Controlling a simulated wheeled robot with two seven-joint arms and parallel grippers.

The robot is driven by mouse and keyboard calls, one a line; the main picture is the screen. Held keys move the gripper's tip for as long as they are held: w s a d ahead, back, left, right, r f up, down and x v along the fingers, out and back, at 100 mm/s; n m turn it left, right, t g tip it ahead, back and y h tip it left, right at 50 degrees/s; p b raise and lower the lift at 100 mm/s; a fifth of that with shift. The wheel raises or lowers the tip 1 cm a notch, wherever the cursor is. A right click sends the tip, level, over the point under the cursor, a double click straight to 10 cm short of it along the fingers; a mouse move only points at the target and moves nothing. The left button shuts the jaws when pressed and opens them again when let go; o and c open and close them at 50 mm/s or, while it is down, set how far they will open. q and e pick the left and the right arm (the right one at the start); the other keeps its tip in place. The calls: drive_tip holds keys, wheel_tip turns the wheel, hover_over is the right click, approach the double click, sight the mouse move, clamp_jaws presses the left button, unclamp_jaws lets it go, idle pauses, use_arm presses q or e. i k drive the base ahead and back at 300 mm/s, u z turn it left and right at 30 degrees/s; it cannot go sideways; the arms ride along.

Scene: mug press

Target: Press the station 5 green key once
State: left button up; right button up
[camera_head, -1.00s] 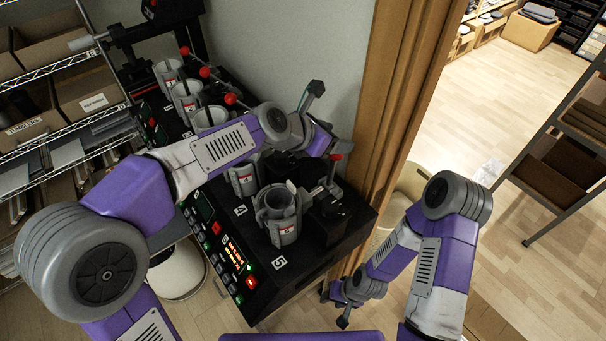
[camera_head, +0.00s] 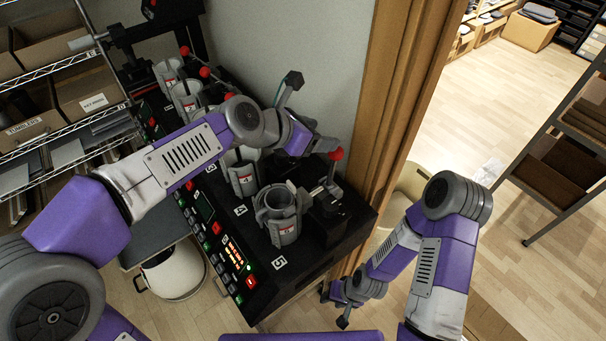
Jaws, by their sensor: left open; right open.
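The station 5 mug press stands at the near end of the black bench, by its white label 5 (camera_head: 279,262). A grey mug in its clamp (camera_head: 283,215) stands upright there. Its control panel (camera_head: 232,252) has lit orange bars, a red key (camera_head: 251,282), a small green light (camera_head: 249,266) and small dark greenish keys (camera_head: 238,299) along the left edge. Which of these is the green key is hard to tell. My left gripper (camera_head: 308,112) is open and empty above the far side of the bench, well away from the panel. My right gripper (camera_head: 334,306) is open, low, right of the bench.
More stations with grey mugs (camera_head: 186,97) and red-knobbed levers run towards the back left. A red-knobbed lever (camera_head: 336,155) stands near station 5. A wooden door frame (camera_head: 400,90) is close on the right. Wire shelves (camera_head: 60,125) stand at left.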

sight(240, 299)
drive_tip(key=k, duration=1)
